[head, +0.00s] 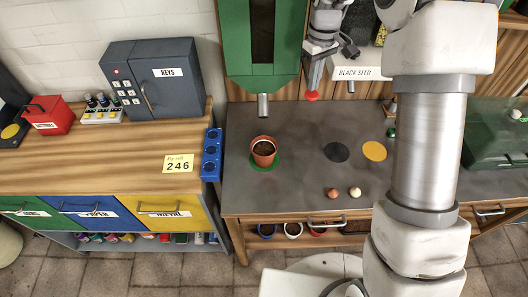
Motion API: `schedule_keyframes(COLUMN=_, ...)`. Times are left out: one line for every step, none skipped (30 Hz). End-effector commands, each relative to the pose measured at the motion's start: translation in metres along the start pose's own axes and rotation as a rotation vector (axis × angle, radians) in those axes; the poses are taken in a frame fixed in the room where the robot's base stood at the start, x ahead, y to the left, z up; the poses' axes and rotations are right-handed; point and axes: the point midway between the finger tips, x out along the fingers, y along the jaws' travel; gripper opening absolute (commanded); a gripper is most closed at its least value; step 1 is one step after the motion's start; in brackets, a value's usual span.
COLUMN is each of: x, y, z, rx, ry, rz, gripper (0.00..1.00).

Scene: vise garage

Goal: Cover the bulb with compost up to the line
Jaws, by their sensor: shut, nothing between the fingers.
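A terracotta pot (264,147) stands upright on a green disc (279,164) on the grey bench. Dark compost shows inside it; I cannot make out a bulb or a line in it. A green hopper (235,55) with a dark window hangs above, its metal spout (263,107) over the pot. A bar with a red tip (312,96) hangs just right of the hopper. My gripper (317,50) is at the top of this bar, shut with nothing held, right of the hopper. Whether it touches the bar is unclear.
A reddish bulb (332,193) and a pale one (355,192) lie near the bench front. Black (336,152) and yellow (374,151) discs are right of the pot. A "BLACK SEED" box (362,73) is behind. My arm hides part of the bench's right side.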

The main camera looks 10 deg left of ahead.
Motion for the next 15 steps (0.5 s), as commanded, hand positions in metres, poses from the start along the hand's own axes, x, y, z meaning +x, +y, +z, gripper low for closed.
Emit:
schedule_keyframes(x=0.000, y=0.000, z=0.000, rx=0.000, ry=0.000, rz=0.000, gripper=0.00)
schedule_keyframes(x=0.000, y=0.000, z=0.000, rx=0.000, ry=0.000, rz=0.000, gripper=0.00)
schedule_keyframes(x=0.000, y=0.000, z=0.000, rx=0.000, ry=0.000, rz=0.000, gripper=0.00)
schedule_keyframes(x=0.000, y=0.000, z=0.000, rx=0.000, ry=0.000, rz=0.000, gripper=0.00)
schedule_keyframes(x=0.000, y=0.000, z=0.000, rx=0.000, ry=0.000, rz=0.000, gripper=0.00)
schedule_keyframes(x=0.000, y=0.000, z=0.000, rx=0.000, ry=0.000, rz=0.000, gripper=0.00)
schedule_keyframes(x=-0.001, y=0.000, z=0.000, rx=0.000, ry=0.000, rz=0.000, gripper=0.00)
schedule_keyframes(x=-0.002, y=0.000, z=0.000, rx=0.000, ry=0.000, rz=0.000, gripper=0.00)
schedule_keyframes(x=-0.004, y=0.000, z=0.000, rx=0.000, ry=0.000, rz=0.000, gripper=0.00)
schedule_keyframes(x=-0.006, y=0.000, z=0.000, rx=0.000, ry=0.001, rz=0.000, gripper=0.00)
schedule_keyframes(x=-0.008, y=0.000, z=0.000, rx=0.000, ry=0.001, rz=0.000, gripper=0.00)
schedule_keyframes(x=-0.012, y=0.000, z=0.000, rx=0.000, ry=0.001, rz=0.000, gripper=0.00)
schedule_keyframes(x=-0.015, y=0.000, z=0.000, rx=0.000, ry=0.001, rz=0.000, gripper=0.00)
schedule_keyframes(x=-0.018, y=0.000, z=0.000, rx=0.000, ry=0.001, rz=0.001, gripper=0.00)
schedule_keyframes(x=-0.022, y=0.000, z=0.000, rx=0.000, ry=0.001, rz=0.001, gripper=0.00)
